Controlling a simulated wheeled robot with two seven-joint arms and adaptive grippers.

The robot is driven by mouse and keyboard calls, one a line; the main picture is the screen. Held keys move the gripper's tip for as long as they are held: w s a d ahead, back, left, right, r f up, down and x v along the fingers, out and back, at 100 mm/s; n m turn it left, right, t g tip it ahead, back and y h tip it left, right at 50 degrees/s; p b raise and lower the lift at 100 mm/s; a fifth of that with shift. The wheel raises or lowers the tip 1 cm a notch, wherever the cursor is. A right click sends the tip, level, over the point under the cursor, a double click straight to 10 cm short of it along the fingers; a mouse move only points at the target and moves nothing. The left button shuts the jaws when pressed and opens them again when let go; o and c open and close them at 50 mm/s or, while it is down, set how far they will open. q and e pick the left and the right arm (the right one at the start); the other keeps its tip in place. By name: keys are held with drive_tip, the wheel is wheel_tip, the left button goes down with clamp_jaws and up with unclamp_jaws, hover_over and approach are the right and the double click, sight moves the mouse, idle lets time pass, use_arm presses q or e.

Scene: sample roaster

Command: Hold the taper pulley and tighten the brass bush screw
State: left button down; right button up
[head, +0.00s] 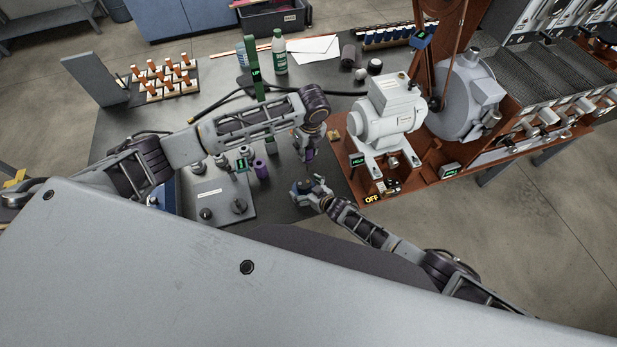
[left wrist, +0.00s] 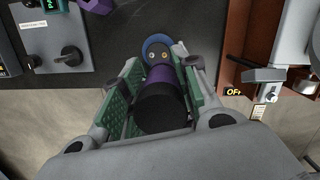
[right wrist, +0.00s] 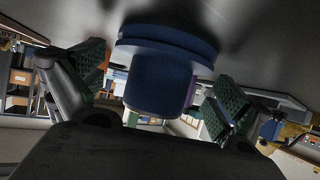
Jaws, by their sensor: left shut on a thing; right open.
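The taper pulley is a blue flanged part (head: 303,187) on the dark table near its front edge. In the left wrist view its blue rim (left wrist: 151,42) and two brass-coloured spots (left wrist: 152,57) show beyond the tool. My left gripper (head: 308,150) is shut on a purple and black tool (left wrist: 160,103), held upright over the pulley. The tool hides its own tip, so contact with a screw cannot be told. My right gripper (head: 312,190) is open, its green-padded fingers on either side of the pulley's blue hub (right wrist: 158,85), with gaps visible.
A grey panel (head: 208,192) with knobs and another purple piece (head: 260,169) stand to the left. The grey motor (head: 386,115) on its red-brown base (head: 345,160) is close on the right, with an OFF label. A green post (head: 256,75) rises behind my left arm.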

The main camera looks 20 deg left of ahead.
drive_tip(key=shift+s+d+r, duration=0.1)
drive_tip(key=shift+d, duration=0.1)
drive_tip(key=shift+v, duration=5.75)
drive_tip(key=shift+s+a+r, duration=0.1)
drive_tip(key=shift+a, duration=0.05)
